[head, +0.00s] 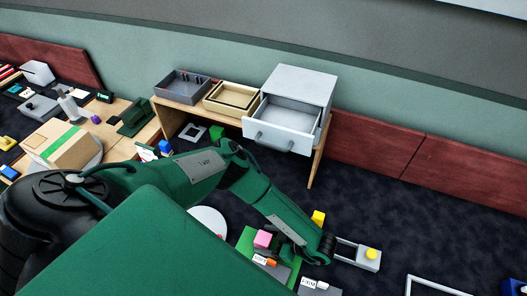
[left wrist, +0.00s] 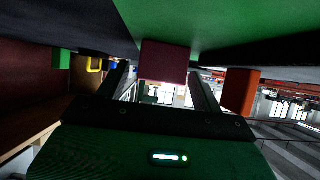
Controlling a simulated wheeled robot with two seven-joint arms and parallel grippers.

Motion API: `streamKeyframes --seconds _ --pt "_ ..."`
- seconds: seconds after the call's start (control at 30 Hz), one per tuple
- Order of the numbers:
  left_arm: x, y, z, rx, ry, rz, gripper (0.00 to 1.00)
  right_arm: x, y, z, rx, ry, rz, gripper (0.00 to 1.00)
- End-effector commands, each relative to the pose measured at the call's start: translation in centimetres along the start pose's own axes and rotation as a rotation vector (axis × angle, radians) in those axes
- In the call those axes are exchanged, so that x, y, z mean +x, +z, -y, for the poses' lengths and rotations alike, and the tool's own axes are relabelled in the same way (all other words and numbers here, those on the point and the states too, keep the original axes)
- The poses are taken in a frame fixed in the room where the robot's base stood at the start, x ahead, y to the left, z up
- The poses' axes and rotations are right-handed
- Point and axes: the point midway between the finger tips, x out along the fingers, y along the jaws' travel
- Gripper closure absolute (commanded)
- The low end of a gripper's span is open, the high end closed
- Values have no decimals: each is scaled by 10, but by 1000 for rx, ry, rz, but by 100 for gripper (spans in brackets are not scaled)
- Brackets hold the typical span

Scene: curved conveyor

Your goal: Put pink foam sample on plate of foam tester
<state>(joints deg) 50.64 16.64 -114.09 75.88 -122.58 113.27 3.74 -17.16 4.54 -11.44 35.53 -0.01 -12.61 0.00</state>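The pink foam sample (head: 263,239) is a small block on a green mat (head: 246,240) at lower centre in the head view. It shows as a dark pink block (left wrist: 163,62) in the left wrist view, against the green surface. My left gripper (head: 278,243) is beside it, pointing at it from the right. In the left wrist view its fingers (left wrist: 163,85) are apart, one on each side of the block, with a small gap at the left. I cannot make out the foam tester's plate for sure. My right gripper is not in view.
A white drawer cabinet (head: 297,95) stands on a shelf behind. A cardboard box (head: 72,152) is at left.

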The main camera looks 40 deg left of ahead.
Motion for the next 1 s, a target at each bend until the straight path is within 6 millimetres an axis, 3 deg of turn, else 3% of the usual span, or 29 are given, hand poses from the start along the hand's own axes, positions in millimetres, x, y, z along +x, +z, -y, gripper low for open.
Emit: streamKeyframes --seconds 0.03,0.2,0.27,0.67,0.87,1.0 --pt "0 0 0 0 0 0 43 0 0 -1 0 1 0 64" --pt "0 0 0 0 0 0 76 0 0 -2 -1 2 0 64" --pt "0 0 0 0 0 0 80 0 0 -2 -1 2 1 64" --pt "-4 -6 0 0 1 1 80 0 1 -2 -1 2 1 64" --pt "-16 -29 -1 -1 2 2 80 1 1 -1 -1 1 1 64" --pt "-31 -56 -2 -1 5 2 80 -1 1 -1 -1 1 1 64"
